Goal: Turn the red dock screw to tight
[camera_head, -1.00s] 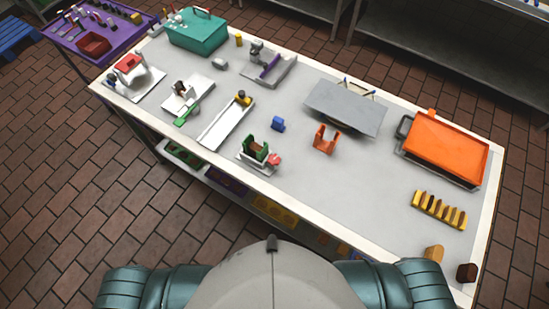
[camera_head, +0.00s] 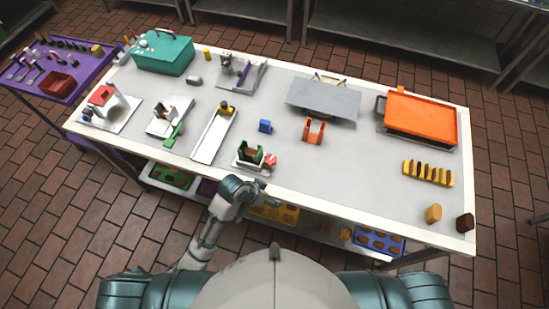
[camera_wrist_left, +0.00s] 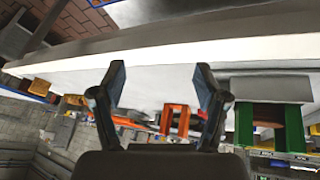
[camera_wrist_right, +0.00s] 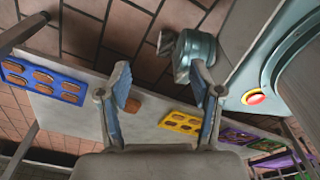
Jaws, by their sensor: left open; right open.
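The red dock screw (camera_head: 270,160) sticks out on the right side of the green dock (camera_head: 249,154), near the table's front edge. My left gripper (camera_head: 264,187) is at that front edge, just nearer than the screw and apart from it. In the left wrist view its fingers (camera_wrist_left: 160,90) are open and empty, with the green dock (camera_wrist_left: 270,125) to their right; I cannot make out the screw there. My right gripper (camera_wrist_right: 165,90) is open and empty in the right wrist view and outside the head view.
An orange bracket (camera_head: 314,131) and a small blue block (camera_head: 265,126) stand behind the dock. A white tray (camera_head: 213,137) lies to its left. The right wrist view shows a blue tray (camera_wrist_right: 45,80) and a yellow tray (camera_wrist_right: 181,121) on the lower shelf.

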